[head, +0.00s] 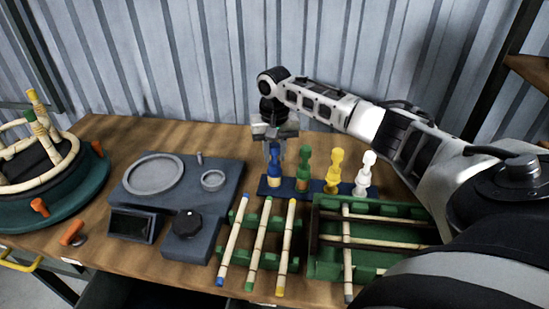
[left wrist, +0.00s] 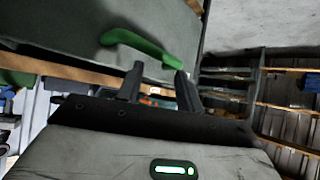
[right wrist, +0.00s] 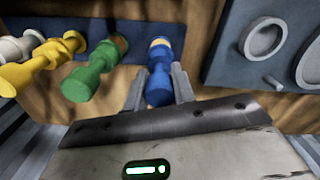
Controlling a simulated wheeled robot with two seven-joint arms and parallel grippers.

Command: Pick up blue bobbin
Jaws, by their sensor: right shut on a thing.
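The blue bobbin (head: 275,166) stands at the left end of a dark blue rack (head: 317,187), beside green (head: 304,167), yellow (head: 334,169) and white (head: 364,172) bobbins. My right gripper (head: 274,143) comes down over it from above. In the right wrist view the blue bobbin (right wrist: 159,75) is between the fingers of the right gripper (right wrist: 158,88), which is shut on it. Whether its base is clear of the rack cannot be told. My left gripper (left wrist: 158,80) shows only in the left wrist view, with fingers apart and nothing clearly between them.
A grey device with round dishes (head: 150,176) and a black knob stands left of the rack. Several rattan sticks lie on green holders (head: 312,252) in front. A round green stand with a rattan frame (head: 50,160) is at far left. A corrugated wall (head: 160,60) closes the back.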

